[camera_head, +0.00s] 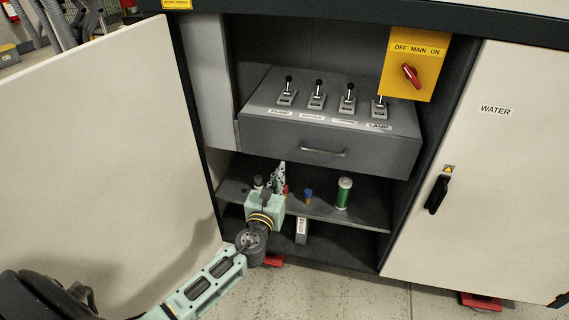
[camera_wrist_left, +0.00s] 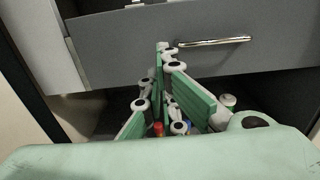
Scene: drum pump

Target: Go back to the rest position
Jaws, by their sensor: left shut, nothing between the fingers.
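My left gripper (camera_head: 277,178) is in front of the open cabinet, at the height of the shelf below the grey drawer. It is shut with nothing between its fingers. In the left wrist view the gripper (camera_wrist_left: 163,60) points toward the drawer front (camera_wrist_left: 120,50), and its fingers cover part of the shelf. Whether it touches anything cannot be told. My right gripper is not in view.
On the shelf (camera_head: 325,210) stand a green cylinder (camera_head: 343,194) and a small blue-topped item (camera_head: 308,195). The drawer has a metal handle (camera_head: 323,153). Open cabinet door (camera_head: 95,150) at left; closed door (camera_head: 490,170) at right. Several levers (camera_head: 317,92) stand above.

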